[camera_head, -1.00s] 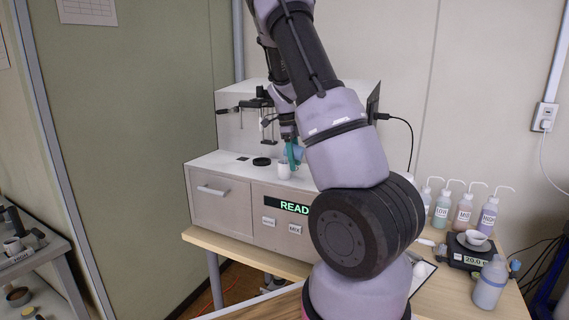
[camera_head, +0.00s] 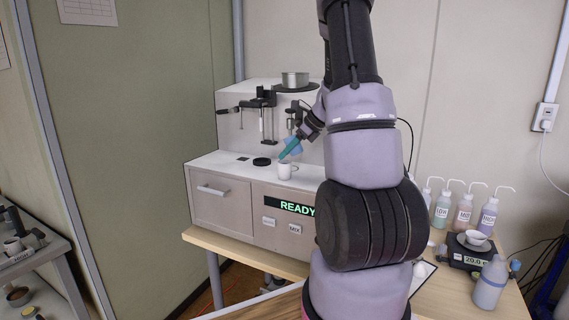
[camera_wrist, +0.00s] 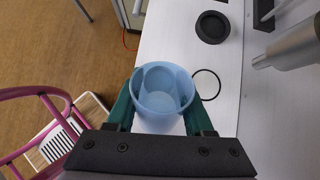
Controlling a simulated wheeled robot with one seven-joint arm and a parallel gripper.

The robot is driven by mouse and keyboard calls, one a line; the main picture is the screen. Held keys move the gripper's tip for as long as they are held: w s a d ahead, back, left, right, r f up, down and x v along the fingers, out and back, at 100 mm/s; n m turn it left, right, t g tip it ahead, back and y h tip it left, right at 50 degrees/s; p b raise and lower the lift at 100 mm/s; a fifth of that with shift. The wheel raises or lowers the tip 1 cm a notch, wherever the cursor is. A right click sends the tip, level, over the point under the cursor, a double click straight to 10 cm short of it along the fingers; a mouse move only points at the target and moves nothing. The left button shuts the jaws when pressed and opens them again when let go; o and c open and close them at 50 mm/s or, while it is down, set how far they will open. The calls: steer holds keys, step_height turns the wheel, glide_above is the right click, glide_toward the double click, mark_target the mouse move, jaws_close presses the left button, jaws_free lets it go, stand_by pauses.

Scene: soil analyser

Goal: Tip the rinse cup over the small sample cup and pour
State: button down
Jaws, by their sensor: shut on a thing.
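The light-blue rinse cup (camera_head: 293,143) is held between the teal fingers of my gripper (camera_head: 286,152), above the analyser's white top. In the wrist view the rinse cup (camera_wrist: 162,92) sits between both fingers, its open mouth toward the camera. My gripper slants down to the left in the head view, and the cup looks tilted. The small white sample cup (camera_head: 285,172) stands upright on the analyser top, just below the gripper and apart from it. A finger partly hides the rinse cup in the head view. I cannot see any liquid flowing.
The analyser (camera_head: 222,195) has a drawer, a READY display and buttons. A black round piece (camera_head: 262,162) lies left of the sample cup. Black fixtures (camera_head: 266,112) stand behind. Several wash bottles (camera_head: 464,210) and a scale (camera_head: 470,252) are at the right.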

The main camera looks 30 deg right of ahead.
steer(key=shift+w+f+t+y, duration=0.2)
steer(key=shift+f+t+y, duration=0.35)
steer(key=shift+t, duration=0.15)
steer(key=shift+w+a+r+t+y, duration=0.2)
steer(key=shift+r+t+y, duration=0.25)
steer(key=shift+r, duration=0.1)
steer(key=shift+a+r, duration=0.1)
steer(key=shift+r, duration=1.55)
steer(key=shift+w, duration=0.1)
